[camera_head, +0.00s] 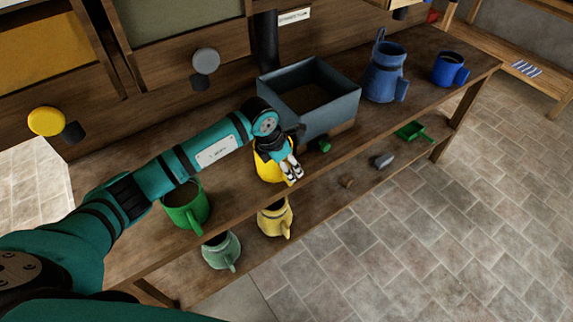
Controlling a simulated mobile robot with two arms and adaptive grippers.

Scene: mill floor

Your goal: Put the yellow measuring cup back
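A yellow vessel (266,172), which looks like the measuring cup, is at the front edge of the wooden bench top, partly hidden by my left gripper. My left gripper (292,174) points down at its right side, with the fingertips close together against or just in front of it. I cannot tell whether they hold a handle. A second yellow vessel (275,219), a jug with a handle, stands on the lower shelf directly below. My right gripper is not in view.
A grey-blue open box (337,119) stands behind the gripper. A green mug (184,207) is left on the bench top (432,62); a blue jug (384,75) and blue mug (449,69) are right. A pale green jug (222,250) and green scoop (412,131) are on the lower shelf.

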